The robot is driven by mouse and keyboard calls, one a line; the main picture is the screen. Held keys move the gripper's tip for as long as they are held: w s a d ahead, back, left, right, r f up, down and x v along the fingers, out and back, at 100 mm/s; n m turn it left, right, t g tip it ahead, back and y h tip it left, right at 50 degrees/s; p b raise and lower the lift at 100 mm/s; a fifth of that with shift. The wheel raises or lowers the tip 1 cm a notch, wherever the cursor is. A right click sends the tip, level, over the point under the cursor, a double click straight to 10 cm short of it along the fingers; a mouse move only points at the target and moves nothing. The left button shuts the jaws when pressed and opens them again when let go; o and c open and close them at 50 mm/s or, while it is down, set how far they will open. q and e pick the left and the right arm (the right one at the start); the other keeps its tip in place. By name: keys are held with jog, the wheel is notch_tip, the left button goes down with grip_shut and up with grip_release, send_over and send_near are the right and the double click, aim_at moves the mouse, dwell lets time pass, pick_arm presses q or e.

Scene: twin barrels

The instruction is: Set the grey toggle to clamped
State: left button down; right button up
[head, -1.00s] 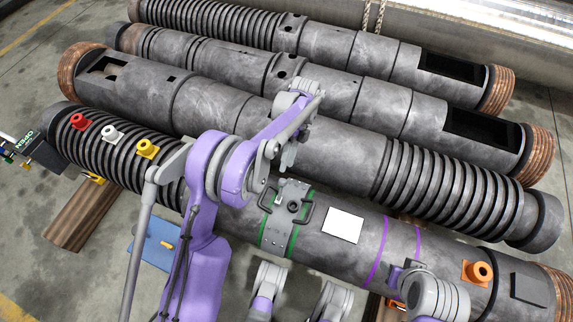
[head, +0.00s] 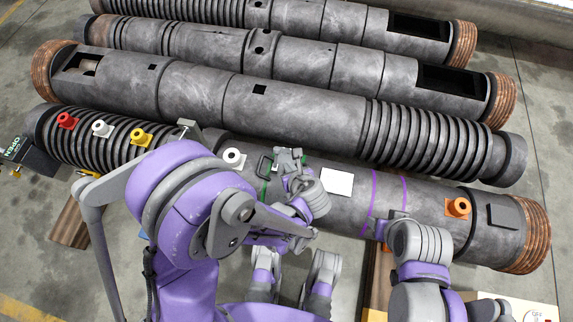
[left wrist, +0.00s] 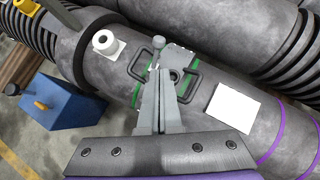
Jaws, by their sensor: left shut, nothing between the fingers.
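The grey toggle seems to be the small grey lever with a round knob (left wrist: 157,52) on a grey plate (left wrist: 181,58) edged in green, between two black handles, on the near barrel. My left gripper (left wrist: 165,72) is shut and empty. Its fingertips lie close to the lever in the left wrist view; I cannot tell whether they touch. In the head view, my left wrist covers part of the plate, and the lever is hard to make out. My right arm (head: 422,245) is by the barrel at the right; its fingers are not clear.
The near barrel carries red (head: 67,121), white (head: 102,129), yellow (head: 140,137) and orange (head: 457,208) fittings. Another white fitting (head: 233,157) stands left of the plate, and a white panel (head: 337,181) lies right of it. More barrels lie parallel behind.

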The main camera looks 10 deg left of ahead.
aim_at(279, 151)
pick_arm(q)
jog(key=b+x, duration=0.2)
jog(key=x, duration=0.8)
jog(key=shift+w+a+r, duration=0.15)
jog(key=shift+w+a+f, duration=0.25)
jog(key=shift+w+f, duration=0.05)
jog(key=shift+w, duration=0.2)
jog(key=shift+w+g, duration=0.35)
jog(key=shift+g, duration=0.15)
jog(key=shift+w+f+g, duration=0.1)
jog(key=shift+w+g, duration=0.15)
jog(key=shift+g, duration=0.05)
jog(key=w+g+b, duration=0.1)
jog(key=w+f+m+g+b, duration=0.1)
jog(key=w+g, duration=0.1)
jog(key=w+f+g+b, duration=0.1)
jog(key=shift+w+d+f+g, duration=0.1)
jog(key=shift+w+f+g, duration=0.1)
jog(key=shift+g, duration=0.2)
jog(key=shift+s, duration=0.1)
